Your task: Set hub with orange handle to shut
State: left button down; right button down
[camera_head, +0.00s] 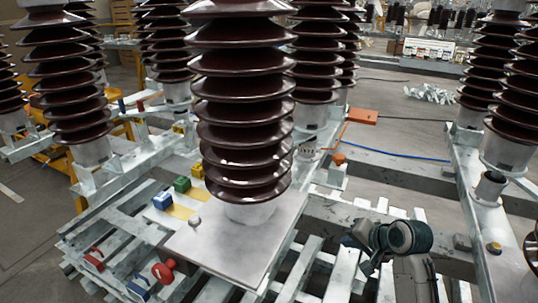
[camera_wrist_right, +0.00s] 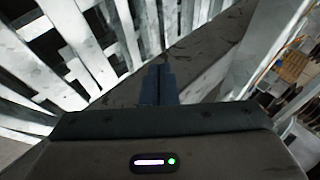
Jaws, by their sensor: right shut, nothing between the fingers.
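An orange rounded part (camera_head: 338,158) sits on a small pale post right of the big central insulator in the head view. An orange box (camera_head: 363,117) lies beyond it, with an orange line running down from it. I cannot tell which of these is the hub's handle, or its setting. My right gripper (camera_head: 362,245) is at the lower right, apart from both and nearer to me. In the right wrist view its fingers (camera_wrist_right: 158,84) are together, with nothing between them. My left gripper is not in view.
A brown ribbed insulator (camera_head: 243,110) stands on a metal plate (camera_head: 225,250) in the middle. Blue (camera_head: 163,201) and green (camera_head: 182,184) blocks and a red knob (camera_head: 163,272) are at the left. Pale slatted beams (camera_head: 345,210) lie around my right gripper.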

jog(key=w+a+r+m+y, duration=0.1)
jog(key=w+a+r, duration=0.1)
jog(key=w+r, duration=0.35)
jog(key=w+a+r+y, duration=0.2)
jog(key=r, duration=0.7)
jog(key=w+a+r+m+y, duration=0.1)
jog(key=w+a+r, duration=0.15)
jog(key=r, duration=0.45)
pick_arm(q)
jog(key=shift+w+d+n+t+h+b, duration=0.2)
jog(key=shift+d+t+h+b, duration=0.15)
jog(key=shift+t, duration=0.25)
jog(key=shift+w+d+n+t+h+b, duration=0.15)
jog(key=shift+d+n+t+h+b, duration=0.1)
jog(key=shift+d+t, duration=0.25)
pick_arm(e)
jog(key=w+r+x, duration=0.2)
jog(key=x, duration=1.1)
jog(key=shift+t, duration=0.3)
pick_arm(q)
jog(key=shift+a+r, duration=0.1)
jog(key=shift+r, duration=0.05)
pick_arm(e)
jog(key=shift+w+a, duration=0.1)
jog(key=shift+a, duration=0.1)
